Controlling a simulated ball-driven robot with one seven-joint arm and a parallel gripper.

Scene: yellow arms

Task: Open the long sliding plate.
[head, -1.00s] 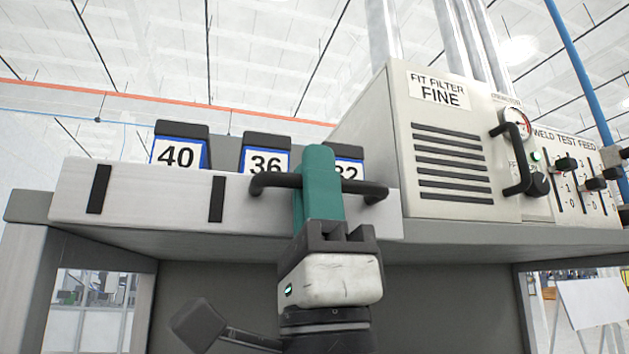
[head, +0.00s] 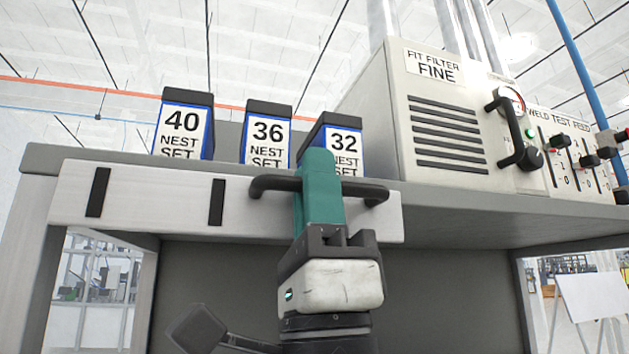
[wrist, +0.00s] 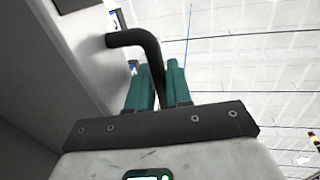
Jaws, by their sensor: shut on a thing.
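The long sliding plate (head: 150,207) is a pale board across the bench front, with two black stripes and a dark bar handle (head: 268,186) near its right end. My gripper (head: 319,185) comes up from below, with its teal fingers shut on the bar's middle. In the wrist view the curved black handle (wrist: 130,37) runs down between the two teal fingers (wrist: 160,85). The fingers hide the middle of the bar in the head view. The plate's top edge sits below the bench top's edge at the left.
Number boxes 40 (head: 181,122), 36 (head: 267,131) and 32 (head: 343,142) stand behind the plate on the bench (head: 60,158). At the right is a cream filter cabinet (head: 440,145) with a black handle (head: 505,130), and a slider panel (head: 570,160) beside it.

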